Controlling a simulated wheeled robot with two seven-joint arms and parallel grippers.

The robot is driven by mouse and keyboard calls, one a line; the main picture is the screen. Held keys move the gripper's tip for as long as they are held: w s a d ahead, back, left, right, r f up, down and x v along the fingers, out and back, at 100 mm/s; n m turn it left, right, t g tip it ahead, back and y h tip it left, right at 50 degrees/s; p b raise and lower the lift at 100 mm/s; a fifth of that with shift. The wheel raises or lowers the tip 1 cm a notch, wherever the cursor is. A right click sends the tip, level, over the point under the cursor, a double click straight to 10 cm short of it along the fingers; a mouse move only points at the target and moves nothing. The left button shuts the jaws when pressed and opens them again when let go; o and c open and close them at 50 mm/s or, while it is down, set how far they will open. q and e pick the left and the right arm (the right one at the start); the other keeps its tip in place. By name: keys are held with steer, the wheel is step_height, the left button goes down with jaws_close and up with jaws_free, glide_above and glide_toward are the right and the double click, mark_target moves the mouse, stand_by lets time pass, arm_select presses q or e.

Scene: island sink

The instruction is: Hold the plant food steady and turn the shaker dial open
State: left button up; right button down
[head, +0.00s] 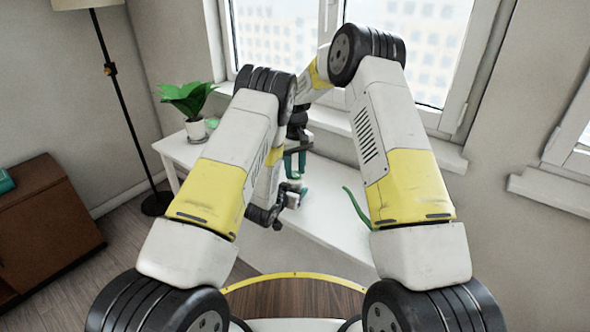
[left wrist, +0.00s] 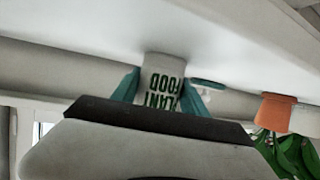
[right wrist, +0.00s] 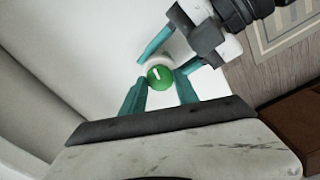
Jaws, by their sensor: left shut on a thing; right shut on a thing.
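The plant food (left wrist: 162,82), a white shaker with dark green lettering, stands on the white table (head: 335,195). My left gripper (left wrist: 160,88) is shut on its body, one teal finger on each side; the lettering appears upside down in the left wrist view. The shaker's round green dial (right wrist: 160,77) with a white mark shows from above in the right wrist view. My right gripper (right wrist: 160,84) is shut on the dial from above, fingers on either side. In the head view the shaker (head: 296,187) is small and partly covered by my grippers, and its dial is hard to make out.
A potted plant (head: 187,100) stands on the table's left end, with a small green item (head: 211,123) beside it. A green curved piece (head: 357,206) shows at the table's right, partly behind my right arm. A window (head: 425,45) and wall lie behind. A brown cabinet (head: 45,225) stands left.

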mark_target(295, 174)
steer(key=shift+n, duration=1.1)
steer(key=c, duration=0.9)
jaws_free()
step_height(295, 174, up, 12)
